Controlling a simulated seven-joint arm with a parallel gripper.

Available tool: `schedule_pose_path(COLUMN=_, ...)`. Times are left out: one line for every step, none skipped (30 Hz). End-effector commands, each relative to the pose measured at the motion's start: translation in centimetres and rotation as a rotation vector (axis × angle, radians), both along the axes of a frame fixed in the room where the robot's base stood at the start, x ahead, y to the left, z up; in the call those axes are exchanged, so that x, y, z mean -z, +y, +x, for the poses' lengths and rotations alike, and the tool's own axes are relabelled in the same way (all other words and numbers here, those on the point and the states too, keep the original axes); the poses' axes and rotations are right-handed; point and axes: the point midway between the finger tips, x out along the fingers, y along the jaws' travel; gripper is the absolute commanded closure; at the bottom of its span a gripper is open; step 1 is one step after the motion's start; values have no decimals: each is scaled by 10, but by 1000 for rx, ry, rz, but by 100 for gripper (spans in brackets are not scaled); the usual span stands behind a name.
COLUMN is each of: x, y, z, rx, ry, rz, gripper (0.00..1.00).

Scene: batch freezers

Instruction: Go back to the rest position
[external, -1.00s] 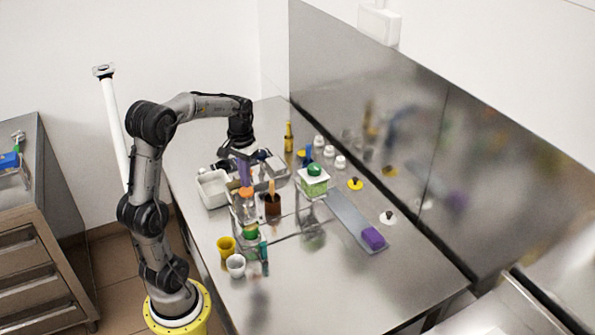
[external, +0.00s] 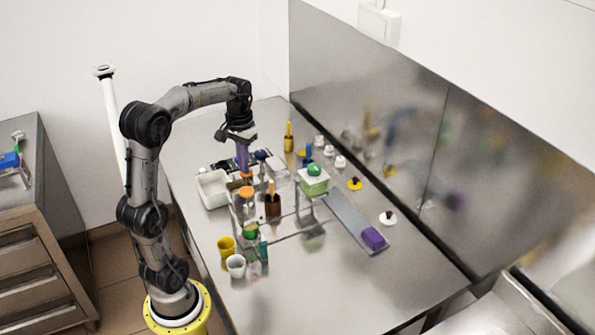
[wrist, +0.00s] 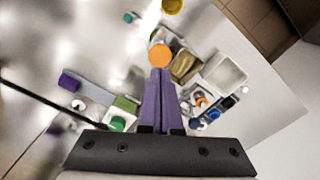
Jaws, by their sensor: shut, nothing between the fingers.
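My gripper (external: 243,170) has long purple fingers that point down above the back left part of the steel table. In the wrist view my gripper (wrist: 161,72) shows its fingers together with nothing between them. An orange-capped item (external: 246,192) stands below and in front of the fingertips. Its orange top (wrist: 160,55) lies just past the fingertips in the wrist view, and I cannot tell the exact height gap.
A white tray (external: 204,192) stands left of the gripper. A brown container (external: 272,207), a green-topped box (external: 314,184), a yellow cup (external: 226,247) and a white cup (external: 236,266) stand nearby. A purple block (external: 373,238) sits on a grey strip. The table's front right is clear.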

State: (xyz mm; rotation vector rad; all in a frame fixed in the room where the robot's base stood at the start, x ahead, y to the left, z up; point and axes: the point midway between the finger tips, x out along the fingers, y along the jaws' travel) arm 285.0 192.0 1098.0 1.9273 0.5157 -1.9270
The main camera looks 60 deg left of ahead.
Motion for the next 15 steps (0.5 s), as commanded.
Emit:
schedule_pose_path(x=-1, y=-3, z=2, rx=9, ry=-2, rz=1, gripper=100)
schedule_pose_path(x=-2, y=-5, z=3, rx=18, ry=-5, rz=3, gripper=100)
schedule_pose_path(x=-8, y=-12, z=6, rx=39, ry=-21, rz=13, gripper=100)
schedule_pose_path(x=-16, y=-19, z=8, rx=60, ry=-38, rz=24, gripper=100)
schedule_pose_path(x=-22, y=-29, z=8, rx=84, ry=-54, rz=34, gripper=100)
schedule_pose_path(x=-31, y=-44, z=5, rx=120, ry=-76, rz=45, gripper=100)
schedule_pose_path(x=-36, y=-56, z=1, rx=149, ry=-93, rz=53, gripper=100)
schedule_pose_path(x=-42, y=-69, z=-3, rx=181, ry=-113, rz=62, gripper=100)
schedule_pose_path(x=-47, y=-87, z=-11, rx=223, ry=-141, rz=73, gripper=100)
schedule_pose_path(x=-50, y=-99, z=-18, rx=254, ry=-164, rz=82, gripper=100)
schedule_pose_path(x=-53, y=-111, z=-25, rx=285, ry=-190, rz=90, gripper=100)
schedule_pose_path(x=-53, y=-126, z=-36, rx=323, ry=-219, rz=99, gripper=100)
schedule_pose_path(x=-54, y=-136, z=-44, rx=350, ry=-244, rz=105, gripper=100)
schedule_pose_path(x=-52, y=-145, z=-53, rx=377, ry=-268, rz=110, gripper=100)
schedule_pose_path(x=-50, y=-157, z=-64, rx=412, ry=-302, rz=115, gripper=100)
